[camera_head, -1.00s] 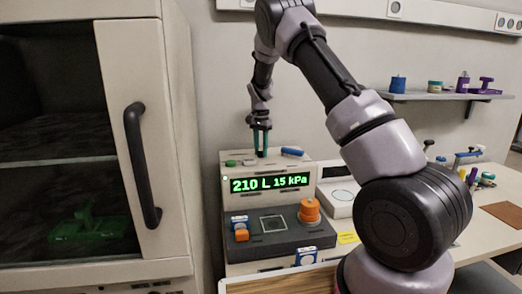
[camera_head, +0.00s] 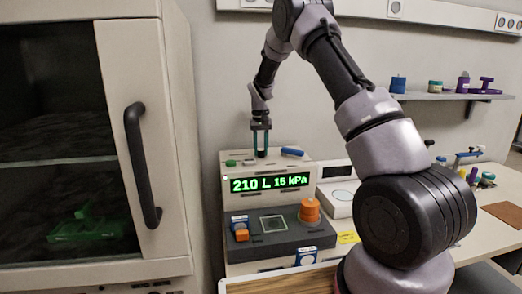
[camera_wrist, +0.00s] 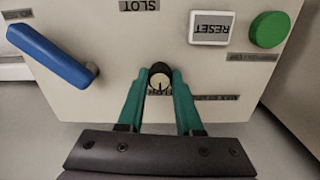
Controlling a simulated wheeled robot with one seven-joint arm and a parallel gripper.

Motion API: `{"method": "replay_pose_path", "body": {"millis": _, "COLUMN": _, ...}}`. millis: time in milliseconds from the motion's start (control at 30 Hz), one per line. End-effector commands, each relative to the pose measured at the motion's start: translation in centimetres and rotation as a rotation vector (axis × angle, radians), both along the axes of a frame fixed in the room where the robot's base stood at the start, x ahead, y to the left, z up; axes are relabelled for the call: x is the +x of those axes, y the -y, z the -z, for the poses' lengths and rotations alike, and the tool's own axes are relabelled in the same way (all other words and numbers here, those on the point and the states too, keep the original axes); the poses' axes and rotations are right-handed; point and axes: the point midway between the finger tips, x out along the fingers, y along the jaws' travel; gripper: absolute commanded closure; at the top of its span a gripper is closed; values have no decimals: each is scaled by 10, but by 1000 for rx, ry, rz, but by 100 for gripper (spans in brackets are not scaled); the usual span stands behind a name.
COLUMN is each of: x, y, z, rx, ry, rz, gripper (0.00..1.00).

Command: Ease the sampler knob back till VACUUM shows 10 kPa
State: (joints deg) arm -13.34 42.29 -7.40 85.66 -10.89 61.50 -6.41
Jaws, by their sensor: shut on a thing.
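The sampler is a cream box (camera_head: 240,201) whose green display (camera_head: 270,184) reads 210 L and 15 kPa. The knob (camera_wrist: 160,79) is small and black with a pale face and a dark pointer mark. It sits on the top panel, in the middle of the wrist view. My gripper (camera_wrist: 161,73) is shut on it, with one teal finger on each side. In the head view my gripper (camera_head: 261,150) points down at the top of the box. The label by the knob is partly hidden by the fingers.
On the same panel are a blue lever (camera_wrist: 50,54), a white RESET button (camera_wrist: 211,28) and a green button (camera_wrist: 269,30). A dark tray (camera_head: 255,240) with an orange knob (camera_head: 309,211) lies in front. A glass-doored cabinet (camera_head: 178,150) stands close on the left.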

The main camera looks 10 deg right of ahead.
Motion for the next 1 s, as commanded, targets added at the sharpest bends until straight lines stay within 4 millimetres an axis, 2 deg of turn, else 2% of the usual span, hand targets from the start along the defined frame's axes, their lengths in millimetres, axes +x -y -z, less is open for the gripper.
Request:
{"method": "replay_pose_path", "body": {"millis": 633, "x": 0, "y": 0, "z": -1, "rx": 0, "ry": 2, "rz": -50, "gripper": 100}}
{"method": "replay_pose_path", "body": {"millis": 667, "x": 1, "y": 0, "z": -1, "rx": 0, "ry": 2, "rz": -50, "gripper": 54}}
{"method": "replay_pose_path", "body": {"millis": 700, "x": 0, "y": 0, "z": -1, "rx": 0, "ry": 2, "rz": -50, "gripper": 39}}
{"method": "replay_pose_path", "body": {"millis": 733, "x": 0, "y": 0, "z": -1, "rx": 0, "ry": 2, "rz": -50, "gripper": 36}}
{"method": "replay_pose_path", "body": {"millis": 1000, "x": 0, "y": 0, "z": 0, "rx": 0, "ry": 1, "rz": -49, "gripper": 36}}
